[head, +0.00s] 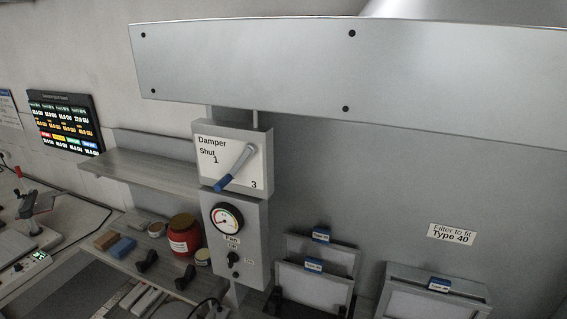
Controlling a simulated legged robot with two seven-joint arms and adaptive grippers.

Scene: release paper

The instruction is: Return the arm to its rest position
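Neither of my arms nor grippers shows in the head view. The damper box (262,165) stands in the middle, with a white face marked "Damper", "Shut", "1" and "3". Its lever (238,164) slants from upper right down to a blue grip at lower left, and nothing holds it. Below it is a grey panel with a round gauge (226,219) and a small black knob (233,258).
A large grey hood (250,65) overhangs the scene. A grey shelf (140,165) juts out left of the damper box. Below are a red jar (185,236), a blue block (121,248) and dark small items. Filter boxes (315,290) stand at lower right. A screen (65,121) hangs left.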

